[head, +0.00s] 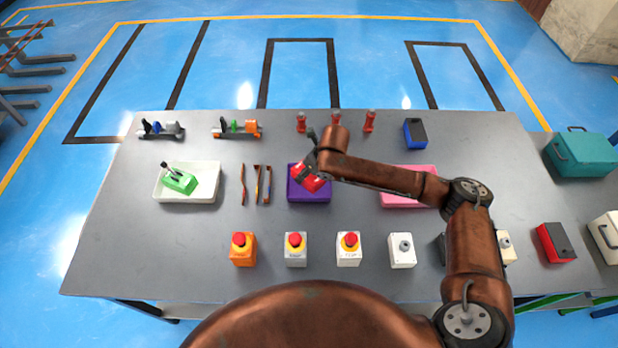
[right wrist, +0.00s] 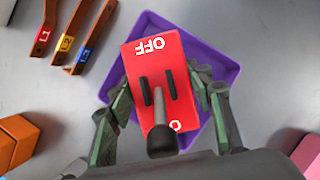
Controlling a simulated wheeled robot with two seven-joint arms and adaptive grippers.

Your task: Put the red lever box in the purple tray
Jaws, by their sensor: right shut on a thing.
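The red lever box (right wrist: 160,85) carries the word OFF and a grey lever with a black knob. My right gripper (right wrist: 163,100) is shut on its sides, one finger on each side. In the head view the red lever box (head: 311,179) is over the purple tray (head: 308,197), partly hidden by my right gripper (head: 312,172). The purple tray (right wrist: 222,63) shows below and around the box in the right wrist view. I cannot tell whether the box touches the tray floor. My left gripper is not in view.
A white tray (head: 206,193) with a green lever box (head: 180,181) stands left. Several copper busbars (head: 257,184) lie beside the purple tray. A pink tray (head: 424,172) is right, under my arm. Several button boxes (head: 296,254) line the front. Red insulators (head: 369,122) stand behind.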

